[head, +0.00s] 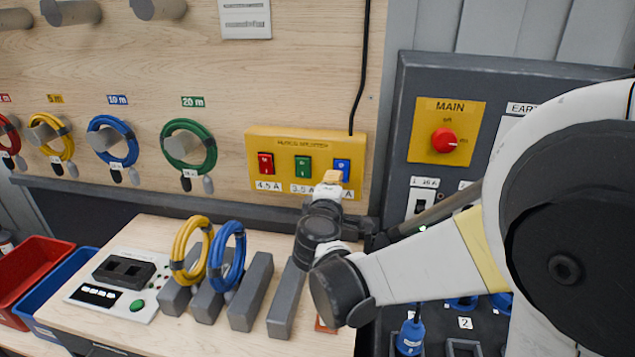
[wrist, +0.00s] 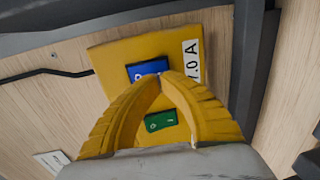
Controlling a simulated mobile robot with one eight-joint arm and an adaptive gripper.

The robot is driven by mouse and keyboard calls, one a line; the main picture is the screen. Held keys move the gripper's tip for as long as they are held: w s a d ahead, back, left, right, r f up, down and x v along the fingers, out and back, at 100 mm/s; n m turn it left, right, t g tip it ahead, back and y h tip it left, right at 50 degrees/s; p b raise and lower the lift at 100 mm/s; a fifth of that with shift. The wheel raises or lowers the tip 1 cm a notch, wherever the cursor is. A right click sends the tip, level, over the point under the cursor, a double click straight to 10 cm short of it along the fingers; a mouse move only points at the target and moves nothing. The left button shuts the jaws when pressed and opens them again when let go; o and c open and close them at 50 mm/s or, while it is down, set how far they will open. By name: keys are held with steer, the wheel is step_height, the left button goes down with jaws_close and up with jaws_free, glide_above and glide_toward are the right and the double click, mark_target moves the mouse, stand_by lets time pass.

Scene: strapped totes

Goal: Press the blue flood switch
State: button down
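The blue switch (head: 343,166) is the rightmost of three rockers on a yellow panel (head: 262,143) on the wooden wall. In the wrist view the blue switch (wrist: 146,68) shows just beyond my fingertips, with the green switch (wrist: 160,121) seen between the fingers. My gripper (head: 332,177) is in front of the panel, at the lower part of the blue switch. In the wrist view the yellow fingers of my gripper (wrist: 165,76) meet at the tips, shut and empty. They overlap the edge of the blue switch; I cannot tell whether they touch it.
A red switch (head: 265,163) sits left on the same panel. A black cable (head: 362,70) runs up from it. A dark panel with a red MAIN knob (head: 444,140) stands to the right. Below, a bench (head: 180,237) holds grey blocks and yellow and blue coils.

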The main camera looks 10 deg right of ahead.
steer(key=shift+w+d, duration=0.15)
steer(key=shift+w, duration=0.15)
